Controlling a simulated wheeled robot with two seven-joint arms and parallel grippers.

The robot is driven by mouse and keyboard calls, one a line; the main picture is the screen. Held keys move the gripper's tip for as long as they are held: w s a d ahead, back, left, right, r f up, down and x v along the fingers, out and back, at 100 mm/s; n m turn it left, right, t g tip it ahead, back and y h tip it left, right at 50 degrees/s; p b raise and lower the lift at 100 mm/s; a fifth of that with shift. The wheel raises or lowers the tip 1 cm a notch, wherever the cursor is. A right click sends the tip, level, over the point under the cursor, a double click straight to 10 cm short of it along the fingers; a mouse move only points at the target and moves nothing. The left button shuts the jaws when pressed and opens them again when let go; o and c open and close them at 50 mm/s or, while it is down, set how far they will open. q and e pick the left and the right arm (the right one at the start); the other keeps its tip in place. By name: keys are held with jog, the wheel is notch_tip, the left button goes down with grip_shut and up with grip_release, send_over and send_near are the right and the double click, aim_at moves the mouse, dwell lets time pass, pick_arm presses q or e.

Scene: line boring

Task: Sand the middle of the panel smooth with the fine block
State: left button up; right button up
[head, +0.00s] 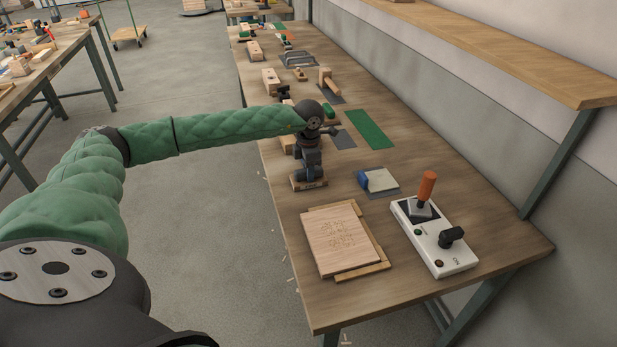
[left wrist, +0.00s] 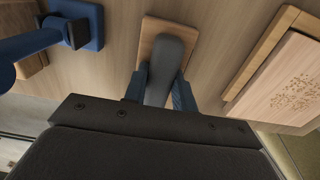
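The panel (head: 322,254) is a pale wooden board with scattered tan marks in its middle, set against wooden strips near the front of the bench. It also shows at the right of the left wrist view (left wrist: 290,92). The sanding block (head: 309,184) has a wooden base with small unreadable lettering on its front and a dark grey handle (left wrist: 166,58). My left gripper (head: 308,174) points down over it, beyond the panel. In the left wrist view its blue fingers (left wrist: 160,92) flank the handle closely, shut on it. Whether the base touches the bench is unclear. My right gripper is out of view.
A white control box (head: 434,238) with an orange lever stands right of the panel. A blue-and-cream block (head: 378,180) lies on a grey mat beyond it. A green mat (head: 369,129) and several tools lie farther back. A wall shelf (head: 480,40) overhangs at right.

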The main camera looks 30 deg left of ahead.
pick_arm(q)
jog(key=shift+s+f, duration=0.1)
jog(key=shift+f, duration=0.2)
grip_shut()
jog(key=shift+w+a+r, duration=0.1)
jog(key=shift+w+r, duration=0.1)
jog(key=shift+r, duration=0.6)
jog(key=shift+r+p, duration=0.5)
jog(key=shift+r, duration=0.8)
